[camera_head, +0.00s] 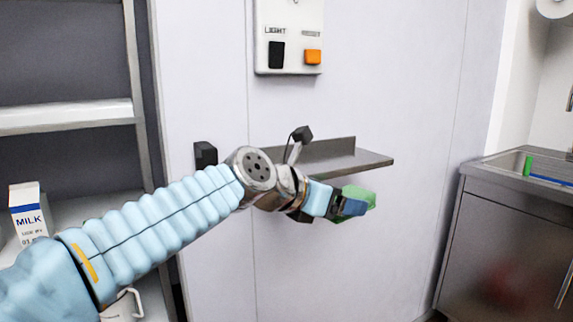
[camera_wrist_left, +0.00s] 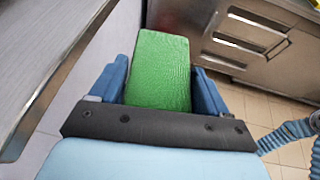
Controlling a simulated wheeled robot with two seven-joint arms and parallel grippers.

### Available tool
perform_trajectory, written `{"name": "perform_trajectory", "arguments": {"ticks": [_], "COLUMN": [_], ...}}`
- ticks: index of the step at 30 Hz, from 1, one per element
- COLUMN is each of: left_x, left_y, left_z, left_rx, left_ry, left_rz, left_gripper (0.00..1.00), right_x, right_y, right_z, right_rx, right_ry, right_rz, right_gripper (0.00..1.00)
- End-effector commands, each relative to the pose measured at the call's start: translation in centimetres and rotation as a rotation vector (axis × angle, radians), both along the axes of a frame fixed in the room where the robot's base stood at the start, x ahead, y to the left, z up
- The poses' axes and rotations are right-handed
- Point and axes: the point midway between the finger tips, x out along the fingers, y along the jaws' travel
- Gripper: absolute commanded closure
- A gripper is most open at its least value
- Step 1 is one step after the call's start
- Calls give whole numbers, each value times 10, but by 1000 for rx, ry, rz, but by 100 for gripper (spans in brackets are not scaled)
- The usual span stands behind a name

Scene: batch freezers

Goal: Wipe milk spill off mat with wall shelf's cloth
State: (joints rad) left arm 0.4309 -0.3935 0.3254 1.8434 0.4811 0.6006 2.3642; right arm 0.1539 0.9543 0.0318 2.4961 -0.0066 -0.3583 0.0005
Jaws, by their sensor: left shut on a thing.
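A green cloth (camera_head: 358,194) is held in my left gripper (camera_head: 348,207), in front of the right part of the metal wall shelf (camera_head: 370,159). In the left wrist view the cloth (camera_wrist_left: 160,70) is a flat green block between the two blue fingers of my left gripper (camera_wrist_left: 162,88), which is shut on it. The shelf edge (camera_wrist_left: 60,70) runs along the left of that view. No mat and no milk spill show. My right gripper is not in the head view.
A milk carton (camera_head: 29,212) stands on a rack (camera_head: 68,115) at the left. A white panel with switches (camera_head: 289,35) is on the wall above the shelf. A steel sink cabinet (camera_head: 500,235) stands at the right. The wall below the shelf is clear.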

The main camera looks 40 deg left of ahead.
Motion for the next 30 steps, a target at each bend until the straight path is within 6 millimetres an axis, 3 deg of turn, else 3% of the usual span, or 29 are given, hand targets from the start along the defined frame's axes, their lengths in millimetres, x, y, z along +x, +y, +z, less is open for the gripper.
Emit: {"name": "perform_trajectory", "arguments": {"ticks": [3, 9, 27, 30], "left_x": [23, 60, 126, 129], "left_y": [-8, -20, -68, -69], "left_z": [-58, -150, -324, -330], "left_rx": [-3, -1, -2, -3], "left_ry": [11, 13, 9, 2], "left_rz": [41, 134, 256, 263], "left_gripper": [54, 54, 54, 54], "right_x": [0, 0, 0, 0], "right_y": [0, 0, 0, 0], "right_z": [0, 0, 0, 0], "right_rx": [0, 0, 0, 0], "right_ry": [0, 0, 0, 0], "right_rz": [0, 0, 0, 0], "right_gripper": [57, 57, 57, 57]}}
